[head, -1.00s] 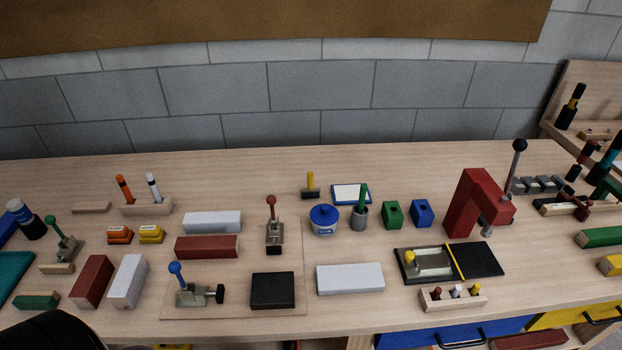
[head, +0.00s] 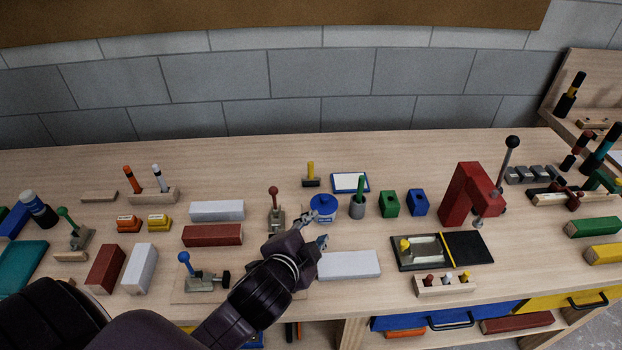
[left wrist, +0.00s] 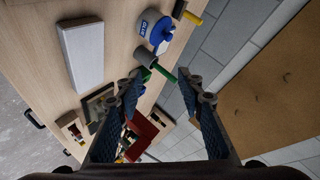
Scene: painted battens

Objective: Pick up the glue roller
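A green handle (head: 360,186) stands upright in a grey cup (head: 357,208), just right of a blue-lidded pot (head: 323,209); it looks like the glue roller. Its lower end is hidden in the cup. My left gripper (head: 316,233) is in front of the pot, left of and nearer than the cup, touching neither. In the left wrist view, its fingers (left wrist: 160,78) are spread and empty, with the green handle (left wrist: 166,75) and grey cup (left wrist: 146,58) seen beyond the gap between them. My right gripper does not show.
A white batten (head: 348,265) lies just right of the left gripper. Green (head: 390,204) and blue (head: 418,203) blocks stand right of the cup. A yellow-handled tool (head: 311,173) and a white-faced pad (head: 350,183) are behind. A red clamp (head: 464,195) stands further right.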

